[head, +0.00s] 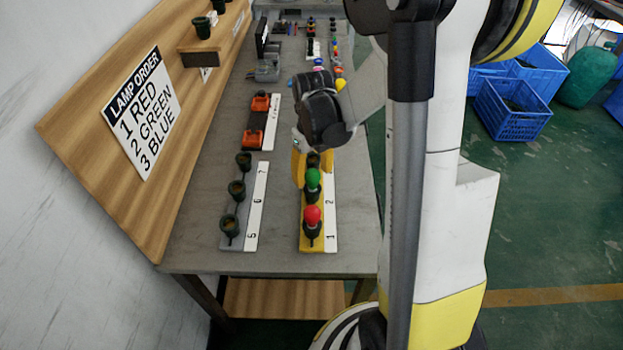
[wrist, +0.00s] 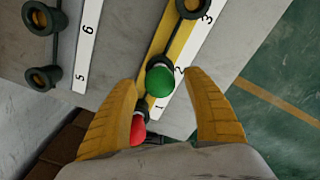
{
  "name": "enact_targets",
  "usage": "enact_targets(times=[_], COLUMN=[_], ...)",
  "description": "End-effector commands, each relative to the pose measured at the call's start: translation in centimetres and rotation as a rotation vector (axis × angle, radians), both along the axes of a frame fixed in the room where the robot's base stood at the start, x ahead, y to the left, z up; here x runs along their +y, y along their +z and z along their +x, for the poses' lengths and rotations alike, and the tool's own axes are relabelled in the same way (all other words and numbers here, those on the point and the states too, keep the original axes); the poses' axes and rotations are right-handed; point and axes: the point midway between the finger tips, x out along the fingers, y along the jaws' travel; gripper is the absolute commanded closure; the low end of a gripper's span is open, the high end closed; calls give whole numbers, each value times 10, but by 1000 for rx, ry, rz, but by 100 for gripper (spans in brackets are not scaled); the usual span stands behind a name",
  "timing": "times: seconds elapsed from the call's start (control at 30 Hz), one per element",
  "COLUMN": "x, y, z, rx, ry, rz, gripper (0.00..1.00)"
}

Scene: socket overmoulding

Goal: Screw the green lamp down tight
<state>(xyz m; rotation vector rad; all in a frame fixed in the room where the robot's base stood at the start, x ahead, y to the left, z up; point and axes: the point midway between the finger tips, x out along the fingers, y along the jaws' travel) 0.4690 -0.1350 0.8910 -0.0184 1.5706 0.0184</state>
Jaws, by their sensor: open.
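The green lamp (head: 313,178) stands in the socket by number 2 on the yellow strip (head: 304,242). In the wrist view the green lamp (wrist: 160,81) lies between and just beyond the tips of my gripper (wrist: 165,83). The yellow fingers are spread apart, with gaps on both sides of the lamp. How deep the lamp sits in its socket cannot be told. In the head view my gripper (head: 299,168) is above the yellow strip, behind the green lamp, and partly hidden by my wrist.
The red lamp (head: 312,215) stands in the socket by number 1, near the left finger in the wrist view (wrist: 138,130). An empty-looking socket (wrist: 190,7) is by number 3. Several dark sockets (head: 229,222) stand on a grey strip to the left. A lamp order sign (head: 143,110) hangs on the board.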

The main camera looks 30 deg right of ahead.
Motion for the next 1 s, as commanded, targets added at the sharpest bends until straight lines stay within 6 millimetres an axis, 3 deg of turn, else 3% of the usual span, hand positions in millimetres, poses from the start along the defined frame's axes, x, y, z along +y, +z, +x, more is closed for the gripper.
enact_targets(times=[0.13, 0.3, 0.5, 1.0], x=[0, 0, 0, 0], y=[0, -1, 0, -1], z=[0, 0, 0, 0], rx=[0, 0, 0, 0], ry=[59, 302, 454, 1022], rz=[0, 0, 0, 0], gripper=[41, 41, 41, 41])
